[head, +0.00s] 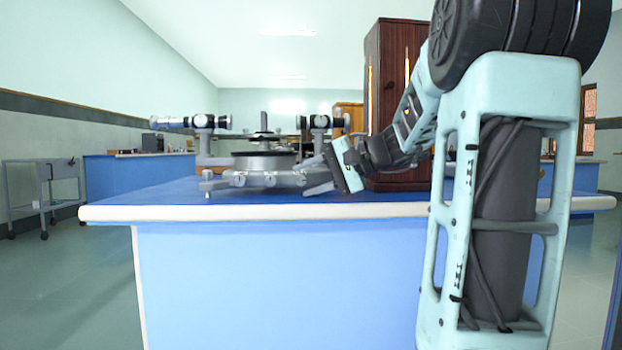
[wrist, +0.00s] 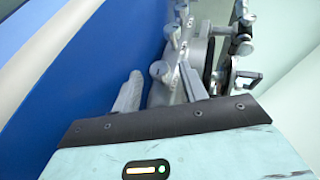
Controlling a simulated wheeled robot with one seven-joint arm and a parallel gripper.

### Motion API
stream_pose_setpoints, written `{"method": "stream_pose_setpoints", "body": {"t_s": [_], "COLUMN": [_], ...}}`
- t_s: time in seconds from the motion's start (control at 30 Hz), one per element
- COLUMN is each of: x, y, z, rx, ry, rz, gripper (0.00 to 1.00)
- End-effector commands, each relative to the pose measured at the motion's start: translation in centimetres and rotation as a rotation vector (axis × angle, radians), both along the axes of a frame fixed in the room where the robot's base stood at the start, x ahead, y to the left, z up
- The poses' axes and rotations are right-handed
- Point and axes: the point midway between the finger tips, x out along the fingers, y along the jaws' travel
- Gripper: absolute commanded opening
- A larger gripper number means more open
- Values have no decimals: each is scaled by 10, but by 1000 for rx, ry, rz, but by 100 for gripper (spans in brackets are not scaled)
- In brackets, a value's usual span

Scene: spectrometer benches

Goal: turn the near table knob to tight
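A grey spectrometer (head: 268,178) with a round black-topped table stands on the blue bench (head: 170,195). My gripper (head: 312,178) is at the right side of its base, low over the bench top, pointing left. In the wrist view my gripper (wrist: 161,82) has its two grey fingers apart with nothing clamped between them. A small grey round knob (wrist: 159,70) shows just beyond the gap between the fingertips, nearer the right finger. I cannot tell whether a finger touches it, nor its turn. Which knob is the near table knob is not clear in the head view.
The spectrometer's tubes (head: 190,122) stick out above the base at left and right. A tall dark wooden cabinet (head: 395,90) stands behind my arm. The bench's white front edge (head: 270,212) is close, and the blue top left of the spectrometer is clear.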

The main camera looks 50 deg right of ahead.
Motion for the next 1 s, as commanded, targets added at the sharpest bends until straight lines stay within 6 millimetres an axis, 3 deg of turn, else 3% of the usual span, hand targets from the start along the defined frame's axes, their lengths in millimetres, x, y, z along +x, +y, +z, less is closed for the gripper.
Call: {"method": "stream_pose_setpoints", "body": {"t_s": [0.37, 1.0], "x": [-10, -134], "y": [-3, -40], "z": [7, 54], "rx": [-1, 0], "ry": [-2, 1], "rz": [-1, -2], "gripper": [43, 43]}}
